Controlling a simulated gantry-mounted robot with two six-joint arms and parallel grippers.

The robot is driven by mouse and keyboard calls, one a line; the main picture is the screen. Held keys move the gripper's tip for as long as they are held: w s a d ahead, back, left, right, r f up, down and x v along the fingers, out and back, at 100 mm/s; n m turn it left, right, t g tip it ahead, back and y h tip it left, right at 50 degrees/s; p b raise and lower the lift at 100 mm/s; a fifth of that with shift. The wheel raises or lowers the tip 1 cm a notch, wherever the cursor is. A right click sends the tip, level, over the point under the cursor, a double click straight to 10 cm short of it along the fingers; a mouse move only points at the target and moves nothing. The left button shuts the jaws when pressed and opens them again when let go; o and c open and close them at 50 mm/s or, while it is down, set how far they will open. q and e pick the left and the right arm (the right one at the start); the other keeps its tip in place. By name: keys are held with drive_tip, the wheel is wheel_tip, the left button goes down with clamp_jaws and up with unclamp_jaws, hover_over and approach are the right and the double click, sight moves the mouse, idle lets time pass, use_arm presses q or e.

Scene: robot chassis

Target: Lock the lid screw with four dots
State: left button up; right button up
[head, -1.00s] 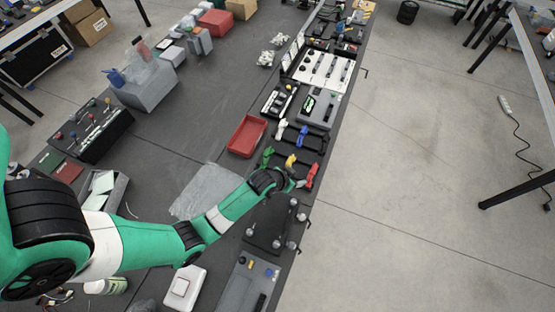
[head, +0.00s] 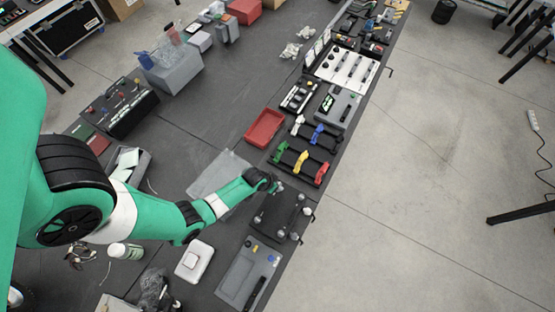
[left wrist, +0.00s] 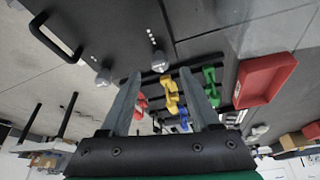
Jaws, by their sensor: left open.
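A black lid plate (head: 274,212) with several grey round-headed screws lies near the right edge of the bench. My left gripper (head: 277,187) is over the plate's far edge. In the left wrist view the gripper (left wrist: 160,76) is open, its two fingers apart with nothing held. A grey screw (left wrist: 161,79) shows between the fingertips, with a row of several white dots on the plate beside it. Another screw (left wrist: 103,77) is left of the fingers, with fewer dots visible. I cannot tell whether the fingers touch the middle screw. The right gripper is not in view.
Beyond the plate is a black rack with green (head: 279,152), yellow (head: 301,160) and red (head: 322,172) handles. A red tray (head: 264,127) lies left of it. A grey panel (head: 247,274) lies in front of the plate. Floor is open to the right.

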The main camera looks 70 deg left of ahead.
use_arm(q)
drive_tip(key=b+x, duration=0.1)
drive_tip(key=x, duration=0.3)
clamp_jaws()
